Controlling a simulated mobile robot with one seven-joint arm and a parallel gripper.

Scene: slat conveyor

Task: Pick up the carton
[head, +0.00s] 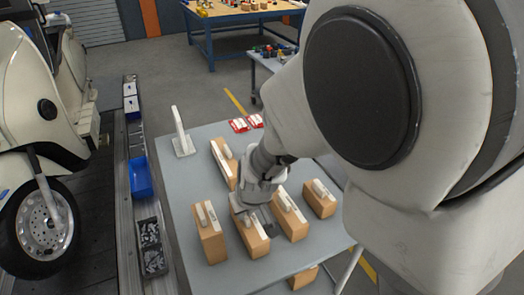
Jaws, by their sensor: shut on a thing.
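Several brown cartons with white label strips stand on a grey table (190,180). My gripper (252,218) points down at the top of one carton (257,245) in the front row, between a carton on the left (211,240) and one on the right (292,222). My gripper is shut on that middle carton. My wrist covers part of its top, and the fingers are too small to make out clearly. I cannot tell whether the carton touches the table.
Another carton (319,203) stands farther right, and one (222,160) stands behind. A white upright stand (182,132) and red-and-white packs (247,122) are at the table's back. A conveyor with a scooter (75,110) runs along the left, beside a blue bin (141,178).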

